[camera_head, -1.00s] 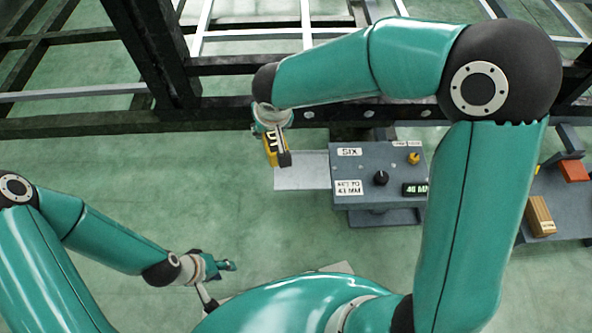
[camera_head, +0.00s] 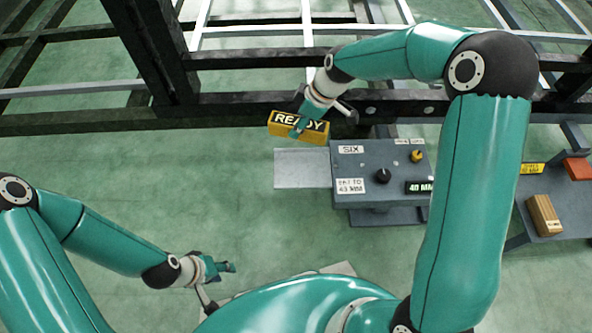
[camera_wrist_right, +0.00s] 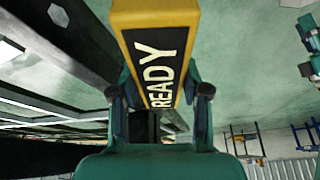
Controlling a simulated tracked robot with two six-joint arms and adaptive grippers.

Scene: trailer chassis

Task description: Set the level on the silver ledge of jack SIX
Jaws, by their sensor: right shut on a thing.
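The level is a yellow bar with a black panel reading READY (camera_head: 283,119); it also fills the upper middle of the right wrist view (camera_wrist_right: 155,50). My right gripper (camera_head: 302,125) is shut on it and holds it near the black beam, above the back of the silver ledge. The silver ledge (camera_head: 300,170) is a bare plate sticking out left from the jack marked SIX (camera_head: 400,160). The jack's display reads 40 MM and its label says SET TO 43 MM. My left gripper (camera_head: 222,267) is at lower left, away from the jack; its fingers are too small to judge.
The black chassis beam (camera_head: 220,112) runs across behind the jack. A grey stand at right holds a wooden block (camera_head: 543,215), a red-orange block (camera_head: 578,168) and a yellow label. Green floor (camera_head: 150,190) is clear left of the ledge.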

